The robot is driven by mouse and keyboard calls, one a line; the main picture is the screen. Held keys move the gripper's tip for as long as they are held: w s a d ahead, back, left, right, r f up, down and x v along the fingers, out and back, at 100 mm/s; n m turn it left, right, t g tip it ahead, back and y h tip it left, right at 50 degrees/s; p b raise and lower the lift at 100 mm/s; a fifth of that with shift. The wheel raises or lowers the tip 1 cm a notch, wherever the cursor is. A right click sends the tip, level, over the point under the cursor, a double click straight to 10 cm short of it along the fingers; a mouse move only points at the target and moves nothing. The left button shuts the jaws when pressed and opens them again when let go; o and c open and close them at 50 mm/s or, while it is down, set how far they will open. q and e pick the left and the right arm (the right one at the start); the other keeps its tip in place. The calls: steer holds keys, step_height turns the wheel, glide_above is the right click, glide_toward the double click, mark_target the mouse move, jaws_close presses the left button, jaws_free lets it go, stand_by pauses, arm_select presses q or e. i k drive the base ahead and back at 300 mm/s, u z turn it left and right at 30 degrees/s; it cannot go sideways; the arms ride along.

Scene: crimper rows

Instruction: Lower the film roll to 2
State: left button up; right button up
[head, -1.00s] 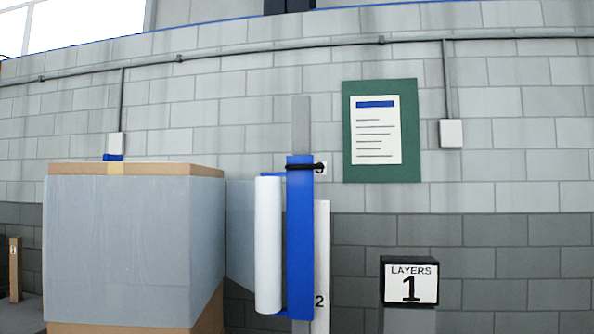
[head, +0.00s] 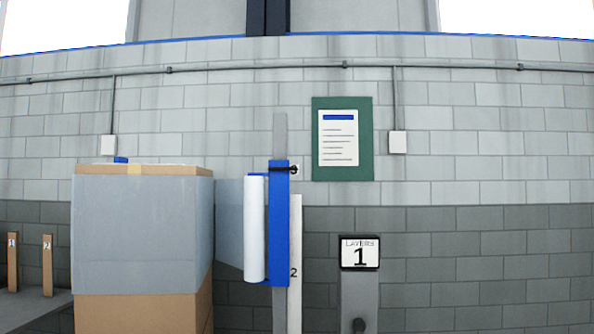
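The white film roll (head: 254,229) stands upright on a blue carriage (head: 279,222) on a grey mast. A black handle or pointer (head: 284,169) crosses the carriage near its top, at a scale mark that it partly hides. The white scale strip (head: 295,255) shows a 2 lower down, near the carriage's bottom end. Grey film (head: 229,222) stretches from the roll to a wrapped carton load (head: 142,232). The film covers the load's upper part, and bare brown cardboard shows below. Neither of my grippers is in view.
A post with a sign (head: 360,252) reading LAYERS 1 stands right of the mast, with a dark knob low on it. Two wooden posts (head: 47,265) marked 1 and 2 stand at left. A green notice board (head: 342,139) hangs on the block wall.

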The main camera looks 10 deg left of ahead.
mark_target(250, 224)
steer(key=z, duration=0.55)
steer(key=i, duration=1.4)
steer(key=u, duration=0.35)
